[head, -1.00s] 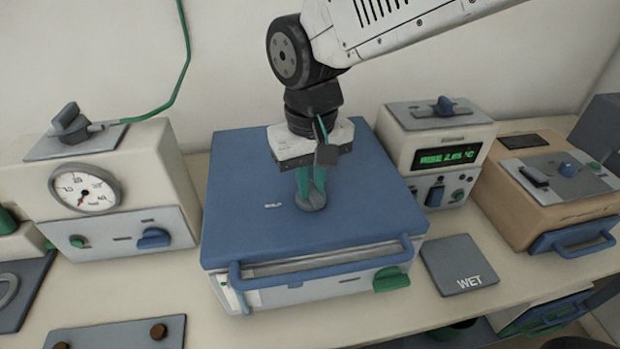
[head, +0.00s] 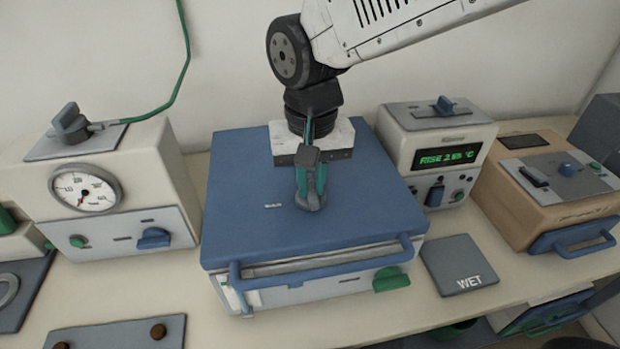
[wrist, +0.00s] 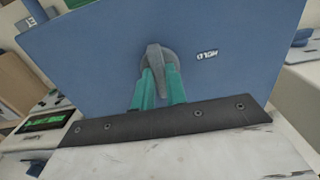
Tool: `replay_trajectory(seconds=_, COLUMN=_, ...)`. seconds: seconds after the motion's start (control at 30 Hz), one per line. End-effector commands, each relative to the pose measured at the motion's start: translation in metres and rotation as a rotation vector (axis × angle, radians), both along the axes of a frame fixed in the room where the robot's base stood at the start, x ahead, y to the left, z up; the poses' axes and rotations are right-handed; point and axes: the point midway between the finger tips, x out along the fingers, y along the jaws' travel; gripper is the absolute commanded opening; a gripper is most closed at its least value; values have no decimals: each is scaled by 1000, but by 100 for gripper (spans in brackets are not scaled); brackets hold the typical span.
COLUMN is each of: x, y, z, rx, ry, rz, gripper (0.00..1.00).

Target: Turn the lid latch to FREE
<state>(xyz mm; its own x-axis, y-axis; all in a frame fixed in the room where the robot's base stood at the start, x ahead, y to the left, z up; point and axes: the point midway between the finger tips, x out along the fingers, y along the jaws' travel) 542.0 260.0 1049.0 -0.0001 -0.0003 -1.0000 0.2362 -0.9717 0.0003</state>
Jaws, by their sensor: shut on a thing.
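The lid latch (head: 311,203) is a grey round knob with a raised bar, on top of a blue furnace lid (head: 370,205). In the wrist view the latch (wrist: 155,55) shows its bar between green fingers. My gripper (head: 310,188) points down and is shut on the latch bar; its fingertips also show in the wrist view (wrist: 158,88). A small white label reading HOLD (wrist: 207,54) is on the lid beside the latch. I cannot see a FREE label; my gripper may cover it.
A blue bar handle (head: 320,264) and a green knob (head: 391,279) are at the furnace front. A dial gauge unit (head: 100,190) stands left and a display unit (head: 437,150) right. A grey WET pad (head: 458,265) lies at the front right.

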Motion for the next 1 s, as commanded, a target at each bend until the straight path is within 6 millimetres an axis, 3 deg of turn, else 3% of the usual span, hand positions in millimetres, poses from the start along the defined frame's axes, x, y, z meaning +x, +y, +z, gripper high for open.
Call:
replay_trajectory(seconds=0.03, x=0, y=0, z=0, rx=1, ry=-1, rz=-1, gripper=16)
replay_trajectory(seconds=0.1, x=0, y=0, z=0, rx=1, ry=-1, rz=-1, gripper=35)
replay_trajectory(seconds=0.47, x=0, y=0, z=6, rx=1, ry=-1, rz=0, gripper=35)
replay_trajectory(seconds=0.8, x=0, y=0, z=59, rx=2, ry=-1, rz=0, gripper=35)
replay_trajectory(seconds=1.0, x=0, y=0, z=77, rx=1, ry=-1, rz=0, gripper=35)
